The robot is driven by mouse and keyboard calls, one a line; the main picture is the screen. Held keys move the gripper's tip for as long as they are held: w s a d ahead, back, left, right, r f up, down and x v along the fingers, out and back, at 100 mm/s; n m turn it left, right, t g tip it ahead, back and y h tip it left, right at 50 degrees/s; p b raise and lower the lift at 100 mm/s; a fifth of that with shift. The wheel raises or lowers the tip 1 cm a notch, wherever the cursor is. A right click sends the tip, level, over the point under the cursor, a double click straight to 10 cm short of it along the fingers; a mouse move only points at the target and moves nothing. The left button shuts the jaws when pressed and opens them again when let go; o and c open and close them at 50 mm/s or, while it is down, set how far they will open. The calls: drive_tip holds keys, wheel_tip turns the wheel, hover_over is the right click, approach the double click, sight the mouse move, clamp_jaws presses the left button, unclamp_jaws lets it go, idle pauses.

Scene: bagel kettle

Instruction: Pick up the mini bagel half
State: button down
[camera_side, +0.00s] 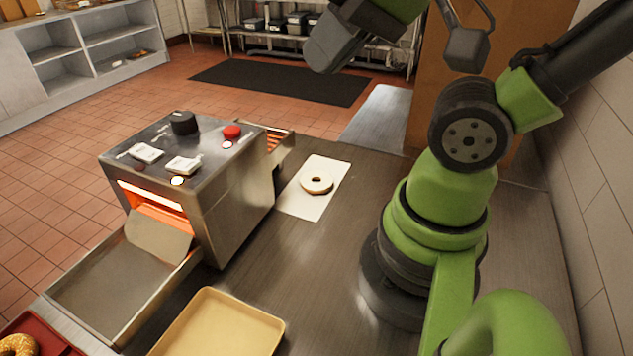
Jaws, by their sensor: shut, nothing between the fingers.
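The mini bagel half (317,182) is a pale ring with a browned edge. It lies flat on a white rectangular sheet (303,208) on the dark metal counter, just right of the toaster. My gripper (322,55) is at the top of the side view, a grey shape below a green link, partly cut off by the frame edge. It is shut and empty, high above the counter and clear of the bagel half. Its fingertips are hard to make out.
A conveyor toaster (192,190) with a glowing opening stands left of the sheet. A beige tray (222,325) lies in front. A red tray (42,335) with a bagel is at bottom left. Bare counter (310,260) lies between the sheet and my arm's base.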

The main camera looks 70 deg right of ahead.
drive_tip(key=c, duration=1.8)
unclamp_jaws()
drive_tip(key=shift+c, duration=0.2)
drive_tip(key=o, duration=1.8)
drive_tip(key=shift+o, duration=0.2)
drive_tip(key=n+g+h, duration=0.2)
drive_tip(key=n+g, duration=0.5)
drive_tip(key=n, duration=0.2)
hover_over(316, 176)
drive_tip(key=a, duration=0.1)
wheel_tip(316, 176, down, 25)
drive_tip(key=shift+f, duration=0.1)
drive_tip(key=shift+s+a+f, duration=0.1)
drive_tip(key=shift+s+f, duration=0.05)
drive_tip(key=shift+f, duration=1.35)
drive_tip(key=shift+s+f, duration=0.15)
drive_tip(key=shift+f, duration=1.3)
